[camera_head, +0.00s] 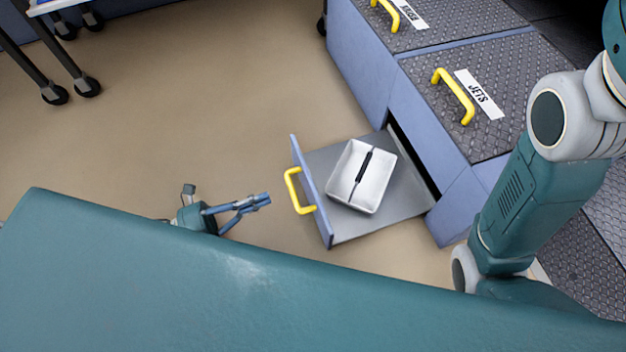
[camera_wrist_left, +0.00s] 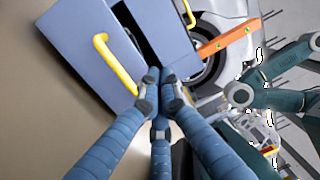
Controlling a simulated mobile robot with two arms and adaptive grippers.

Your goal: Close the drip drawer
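The drip drawer (camera_head: 350,233) is pulled out from the blue cabinet, low over the floor. Its blue front carries a yellow handle (camera_head: 293,190). A metal tray (camera_head: 345,188) with a dark bar across its middle sits in the drawer. My left gripper (camera_head: 266,199) is just left of the handle, apart from it in the head view. Its fingertips are together with nothing visible between them. In the left wrist view, the gripper (camera_wrist_left: 160,78) overlaps the edge of a blue panel with a yellow handle (camera_wrist_left: 118,65); contact cannot be told. My right gripper is out of view.
The cabinet (camera_head: 430,130) has a textured top with a "JETS" label (camera_head: 478,93) and more yellow handles (camera_head: 454,95). A wheeled stand (camera_head: 72,75) is at the upper left. Open floor (camera_head: 200,100) lies left of the drawer. My right arm stands at the right.

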